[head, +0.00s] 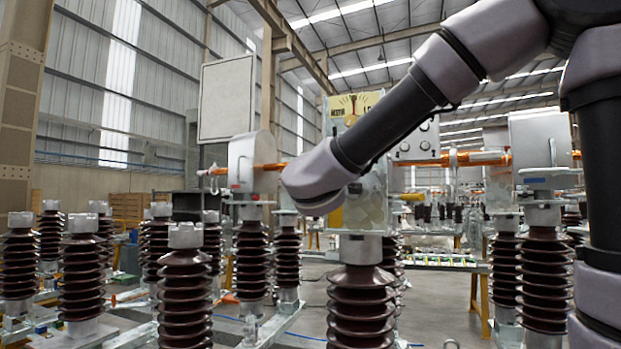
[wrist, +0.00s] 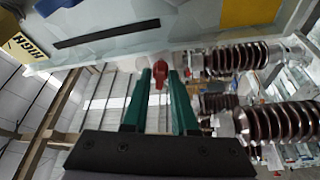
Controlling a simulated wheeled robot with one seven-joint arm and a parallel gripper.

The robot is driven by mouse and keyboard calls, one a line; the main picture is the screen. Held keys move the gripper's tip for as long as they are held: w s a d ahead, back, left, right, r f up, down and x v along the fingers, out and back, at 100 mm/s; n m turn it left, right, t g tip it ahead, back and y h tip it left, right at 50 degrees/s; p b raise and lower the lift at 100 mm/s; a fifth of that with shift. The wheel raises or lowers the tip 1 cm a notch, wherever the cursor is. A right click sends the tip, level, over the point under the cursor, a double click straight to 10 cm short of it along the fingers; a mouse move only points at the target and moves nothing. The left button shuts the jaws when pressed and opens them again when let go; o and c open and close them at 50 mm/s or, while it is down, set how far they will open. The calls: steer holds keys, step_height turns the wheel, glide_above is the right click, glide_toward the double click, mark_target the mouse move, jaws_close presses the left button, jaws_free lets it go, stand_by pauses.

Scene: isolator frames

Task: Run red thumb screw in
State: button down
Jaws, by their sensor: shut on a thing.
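The red thumb screw (wrist: 160,70) shows in the wrist view at the edge of a pale grey housing (wrist: 120,50). My gripper (wrist: 160,77) has its two green fingers on either side of the screw and is shut on it. The screw's shaft and the hole are hidden, so I cannot tell how deep it sits. In the head view my arm's end covers the gripper and the screw, in front of the middle isolator unit with a yellow dial plate (head: 352,106).
Brown ribbed insulators (head: 362,305) stand below the unit, with more (head: 185,290) to the left and right (head: 545,270). An orange bar (head: 460,160) runs to the right-hand unit. A grey box (head: 242,160) stands at left. They also show in the wrist view (wrist: 275,122).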

steer(key=m+h, duration=0.2)
steer(key=m, duration=0.3)
steer(key=m+t+h, duration=0.1)
steer(key=m+h, duration=0.1)
steer(key=m, duration=0.4)
steer(key=m+t+h, duration=0.1)
steer(key=m+h, duration=0.1)
steer(key=m, duration=0.3)
steer(key=shift+w+a+f+h, duration=0.1)
steer(key=shift+a+f+h, duration=0.15)
steer(key=shift+h, duration=0.15)
steer(key=shift+m, duration=0.4)
steer(key=c, duration=1)
jaws_free()
steer(key=v, duration=1)
steer(key=shift+s+f, duration=0.25)
steer(key=shift+s, duration=0.1)
steer(key=shift+a, duration=0.1)
